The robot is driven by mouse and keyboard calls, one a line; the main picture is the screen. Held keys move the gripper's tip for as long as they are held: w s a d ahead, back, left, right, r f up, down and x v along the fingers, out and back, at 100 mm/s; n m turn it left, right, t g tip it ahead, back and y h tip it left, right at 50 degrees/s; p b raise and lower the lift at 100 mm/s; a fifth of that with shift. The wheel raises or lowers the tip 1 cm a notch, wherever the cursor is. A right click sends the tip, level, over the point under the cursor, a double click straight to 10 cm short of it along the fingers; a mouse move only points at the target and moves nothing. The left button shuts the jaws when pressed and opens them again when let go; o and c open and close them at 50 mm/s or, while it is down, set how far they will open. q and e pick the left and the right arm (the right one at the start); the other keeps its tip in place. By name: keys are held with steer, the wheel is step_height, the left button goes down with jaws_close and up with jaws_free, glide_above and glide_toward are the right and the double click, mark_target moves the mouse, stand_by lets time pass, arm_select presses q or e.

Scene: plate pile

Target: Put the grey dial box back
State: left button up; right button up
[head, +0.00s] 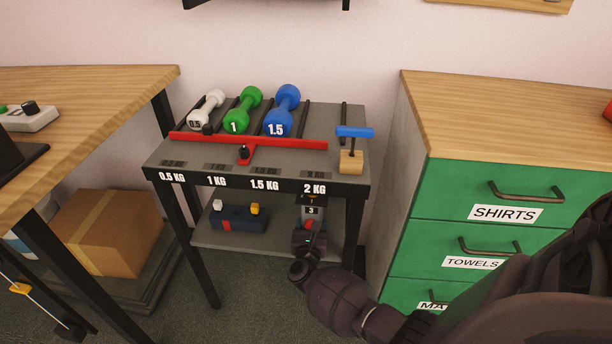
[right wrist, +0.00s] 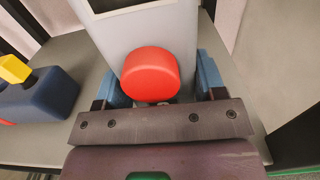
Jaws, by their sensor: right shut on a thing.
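The grey dial box (head: 313,212), light grey with a dark display and a red round knob, is at the right part of the rack's lower shelf (head: 275,237). My right gripper (head: 309,230) reaches in from the front and is shut on it. In the right wrist view the box (right wrist: 190,30) stands between the blue finger pads of the gripper (right wrist: 158,92), with its red knob facing me. I cannot tell whether its base touches the shelf. My left gripper is not in view.
A dark blue box (head: 238,218) with yellow and white knobs sits left on the same shelf. Dumbbells (head: 243,109) and a wooden block with a blue bar (head: 351,160) are on the top shelf (head: 190,155). A green drawer cabinet (head: 460,185) stands right, a wooden desk (head: 90,95) left.

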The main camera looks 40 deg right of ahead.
steer(key=shift+d+r, duration=0.1)
steer(key=shift+r, duration=0.1)
steer(key=shift+f, duration=0.2)
steer(key=o, duration=0.9)
steer(key=shift+f, duration=0.15)
steer(key=o, duration=0.5)
steer(key=shift+c, duration=0.2)
steer(key=shift+r, duration=0.2)
